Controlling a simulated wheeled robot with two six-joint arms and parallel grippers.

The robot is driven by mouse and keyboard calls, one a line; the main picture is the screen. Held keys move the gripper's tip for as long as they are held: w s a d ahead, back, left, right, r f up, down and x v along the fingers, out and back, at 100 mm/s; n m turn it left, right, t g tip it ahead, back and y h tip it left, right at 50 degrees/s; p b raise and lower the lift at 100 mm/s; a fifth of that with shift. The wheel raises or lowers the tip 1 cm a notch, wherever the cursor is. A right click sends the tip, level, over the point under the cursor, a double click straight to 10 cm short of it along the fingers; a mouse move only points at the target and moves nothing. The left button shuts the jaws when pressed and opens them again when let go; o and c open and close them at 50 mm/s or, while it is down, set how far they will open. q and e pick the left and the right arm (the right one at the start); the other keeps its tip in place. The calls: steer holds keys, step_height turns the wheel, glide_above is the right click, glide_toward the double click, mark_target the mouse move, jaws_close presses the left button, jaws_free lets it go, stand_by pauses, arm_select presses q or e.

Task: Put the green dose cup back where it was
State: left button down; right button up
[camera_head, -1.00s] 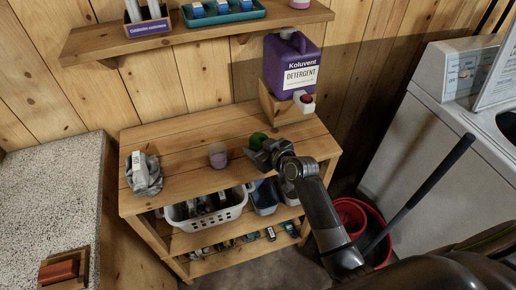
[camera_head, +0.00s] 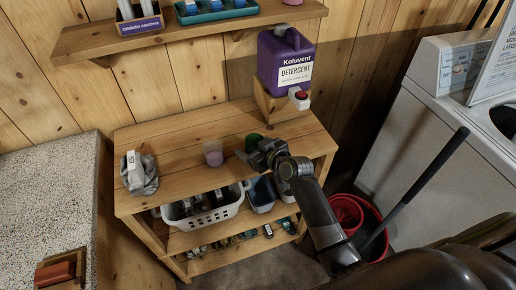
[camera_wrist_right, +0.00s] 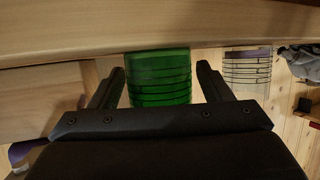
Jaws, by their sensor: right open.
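The green dose cup (camera_head: 253,142) is on the top of the wooden bench (camera_head: 180,140), near its back right. My right gripper (camera_head: 260,155) is at the cup's near side and hides part of it. In the right wrist view the green cup (camera_wrist_right: 160,78) shows its ribbed wall between the two fingers of the right gripper (camera_wrist_right: 160,82). The fingers are apart, with a narrow gap visible on each side of the cup. My left gripper is not in view.
A clear cup with pinkish contents (camera_head: 213,153) stands left of the green one. A purple detergent jug (camera_head: 286,62) sits on a wooden stand behind. A grey cloth bundle (camera_head: 140,175) lies at the bench's left. A white basket (camera_head: 203,215) is below.

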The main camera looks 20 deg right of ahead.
steer(key=b+v, duration=0.1)
steer(key=v, duration=1.1)
steer(key=shift+r, duration=0.2)
steer(key=s+d+f+m+g+h, duration=0.2)
steer(key=s+d+f+g, duration=0.1)
steer(key=s, duration=0.6)
steer(key=s+d+f+m+g+h, duration=0.1)
steer(key=s+d+f+g+h, duration=0.15)
steer(key=s, duration=0.65)
steer(key=s+d+f+m+g+h, duration=0.2)
steer(key=s+d+g, duration=0.2)
steer(key=s, duration=0.5)
step_height(320, 180, down, 25)
steer(key=d, duration=0.1)
steer(key=s+f+g, duration=0.2)
steer(key=s+f, duration=1.2)
steer(key=f, duration=0.2)
steer(key=shift+s+a+y, duration=0.25)
steer(key=shift+a+y, duration=0.2)
steer(key=shift+a, duration=0.05)
